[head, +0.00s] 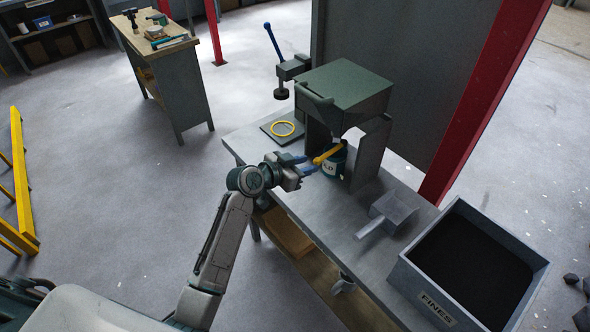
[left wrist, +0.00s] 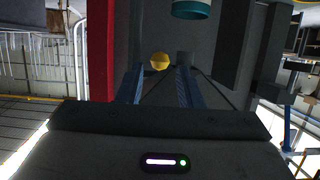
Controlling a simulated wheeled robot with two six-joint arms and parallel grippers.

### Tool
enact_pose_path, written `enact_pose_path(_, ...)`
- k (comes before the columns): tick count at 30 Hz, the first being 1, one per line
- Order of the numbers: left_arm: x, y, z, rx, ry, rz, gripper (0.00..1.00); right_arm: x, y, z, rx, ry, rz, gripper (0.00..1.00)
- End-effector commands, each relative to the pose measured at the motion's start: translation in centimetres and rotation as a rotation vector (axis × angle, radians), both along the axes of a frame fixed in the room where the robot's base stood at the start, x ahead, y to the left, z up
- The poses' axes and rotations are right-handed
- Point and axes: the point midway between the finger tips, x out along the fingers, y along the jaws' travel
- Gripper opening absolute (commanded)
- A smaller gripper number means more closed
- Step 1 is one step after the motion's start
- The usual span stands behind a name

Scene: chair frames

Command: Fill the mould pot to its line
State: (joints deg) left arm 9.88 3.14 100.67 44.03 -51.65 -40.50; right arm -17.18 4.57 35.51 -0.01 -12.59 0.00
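The mould pot (head: 334,165), teal with a partly hidden label, stands under the grey hopper (head: 348,88) on the bench. A teal rim also shows at the top of the left wrist view (left wrist: 191,10). A yellow lever handle (head: 328,153) sticks out from under the hopper, in front of the pot. My left gripper (head: 307,165) is at the handle's end, its blue fingers apart. In the left wrist view the yellow handle end (left wrist: 160,61) shows between the open fingers; I cannot tell whether they touch it. The pot's line and fill level are hidden. My right gripper is out of view.
A grey scoop (head: 389,212) lies on the bench beside a bin marked FINES (head: 431,307) holding dark material. A yellow ring (head: 283,128) lies on a dark plate below a blue-levered press (head: 292,68). A red post (head: 485,100) stands behind the bench.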

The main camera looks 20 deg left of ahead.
Motion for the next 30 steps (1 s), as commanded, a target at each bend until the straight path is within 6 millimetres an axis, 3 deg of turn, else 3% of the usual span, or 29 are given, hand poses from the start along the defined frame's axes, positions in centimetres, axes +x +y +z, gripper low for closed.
enact_pose_path(6, 2.7, -1.8, -1.3, -0.002, -0.001, -0.001, 0.33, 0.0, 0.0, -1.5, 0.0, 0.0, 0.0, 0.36)
enact_pose_path(10, 2.5, -1.7, -1.1, 0.002, 0.0, 0.001, 0.09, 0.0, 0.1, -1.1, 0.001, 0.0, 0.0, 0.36)
enact_pose_path(11, 2.5, -1.7, -1.1, 0.002, 0.0, 0.001, 0.08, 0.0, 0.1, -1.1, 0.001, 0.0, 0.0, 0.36)
enact_pose_path(20, 2.5, -1.7, -0.6, 0.001, -0.001, 0.001, 0.08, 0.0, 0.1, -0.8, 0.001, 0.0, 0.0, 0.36)
enact_pose_path(30, 2.9, -1.9, 2.5, -0.001, -0.003, 0.001, 0.08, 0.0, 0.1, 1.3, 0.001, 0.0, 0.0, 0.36)
